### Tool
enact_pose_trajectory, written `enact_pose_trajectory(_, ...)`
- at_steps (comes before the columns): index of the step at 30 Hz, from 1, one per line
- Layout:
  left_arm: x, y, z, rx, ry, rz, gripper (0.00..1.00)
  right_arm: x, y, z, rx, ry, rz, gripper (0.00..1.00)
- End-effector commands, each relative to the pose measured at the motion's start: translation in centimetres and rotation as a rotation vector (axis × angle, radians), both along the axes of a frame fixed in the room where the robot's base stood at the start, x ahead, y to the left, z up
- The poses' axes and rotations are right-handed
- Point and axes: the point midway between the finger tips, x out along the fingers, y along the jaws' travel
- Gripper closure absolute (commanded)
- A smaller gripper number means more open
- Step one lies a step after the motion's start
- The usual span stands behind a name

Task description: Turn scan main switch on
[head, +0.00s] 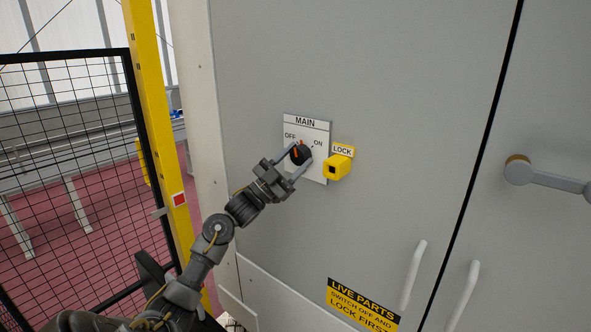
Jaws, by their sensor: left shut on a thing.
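The main switch is a black rotary knob (302,157) with an orange-red mark, on a white plate (320,134) labelled MAIN, OFF and ON. The plate is fixed to the grey cabinet door. The orange mark on the knob points up and to the left, toward OFF. My left gripper (297,161) reaches up from the lower left, its two fingers on either side of the knob, shut on it. The fingers hide part of the knob's edge. My right gripper is not in view.
A yellow lock block (338,167) labelled LOCK sits just right of the plate. Door handles (413,275) and a lever (545,178) are farther right. A yellow and black warning sign (362,305) is below. A yellow post (158,130) and mesh fence (65,150) stand left.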

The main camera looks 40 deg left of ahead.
Motion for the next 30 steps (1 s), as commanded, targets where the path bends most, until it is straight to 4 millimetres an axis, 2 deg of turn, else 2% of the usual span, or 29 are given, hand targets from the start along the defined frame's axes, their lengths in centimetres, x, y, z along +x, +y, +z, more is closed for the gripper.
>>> enact_pose_trajectory(1,0.0,0.1,-0.3,0.052,0.0,0.001,0.75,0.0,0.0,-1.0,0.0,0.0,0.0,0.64)
enact_pose_trajectory(6,0.0,0.2,-0.2,0.213,0.005,0.002,0.75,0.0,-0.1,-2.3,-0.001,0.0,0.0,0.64)
enact_pose_trajectory(15,0.0,0.4,0.2,0.498,0.01,0.003,0.75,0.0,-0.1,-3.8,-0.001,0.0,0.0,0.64)
enact_pose_trajectory(22,0.0,0.4,0.6,0.707,0.016,0.002,0.75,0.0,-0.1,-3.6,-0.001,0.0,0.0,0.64)
enact_pose_trajectory(30,0.0,0.4,0.8,0.904,0.02,0.001,0.75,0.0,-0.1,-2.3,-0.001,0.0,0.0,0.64)
